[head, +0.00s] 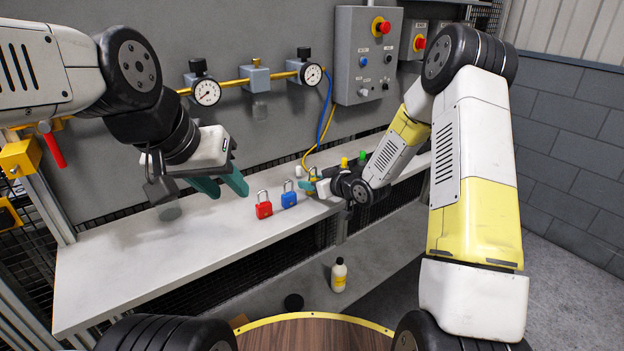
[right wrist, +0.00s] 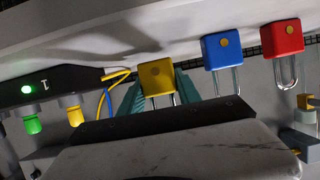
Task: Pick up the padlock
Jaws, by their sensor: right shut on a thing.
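A yellow padlock (right wrist: 157,75) sits between the teal fingers of my right gripper (right wrist: 158,92), which is shut on it. In the head view my right gripper (head: 313,186) is low over the bench, right beside the blue padlock, and largely hides the yellow one. The blue padlock (head: 289,199) and the red padlock (head: 264,210) stand on the bench to its left; both also show in the right wrist view, the blue (right wrist: 222,51) nearer than the red (right wrist: 281,38). My left gripper (head: 222,186) is open and empty above the bench, left of the red padlock.
The grey bench (head: 130,265) is clear on the left. A dark box with green and yellow buttons (right wrist: 50,88) is close to my right gripper. Gauges (head: 207,92) and a control box (head: 367,55) are on the wall. A bottle (head: 338,275) stands lower down.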

